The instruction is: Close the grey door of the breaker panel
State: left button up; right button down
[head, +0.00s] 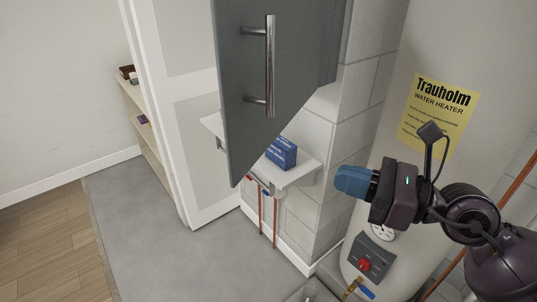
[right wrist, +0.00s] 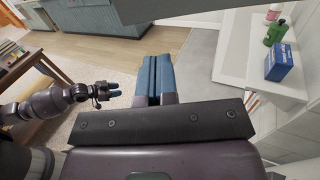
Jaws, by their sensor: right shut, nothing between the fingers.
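The grey door (head: 238,95) of the breaker panel stands swung open in the upper middle of the head view, with a vertical metal handle (head: 270,65) on its face. The panel box behind it is not clearly seen. My right gripper (head: 338,180) is shut and empty, to the right of and below the door, apart from it. Its blue fingers (right wrist: 155,80) lie together in the right wrist view, with a grey slab, probably the door's lower part (right wrist: 170,8), above them. My left gripper (right wrist: 110,91) shows small at the left there; its jaws are unclear.
A small white shelf (head: 296,176) below the door holds a blue box (head: 281,153); a green bottle (right wrist: 275,33) stands there too. The water heater (head: 400,110) stands at right. A low bookcase (head: 143,120) is at left. Grey floor (head: 130,220) is clear.

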aim_at(256, 153)
jog(key=p+x, duration=0.2)
jog(key=x, duration=1.1)
jog(key=shift+w+a+r, duration=0.1)
jog(key=shift+w+a, duration=0.1)
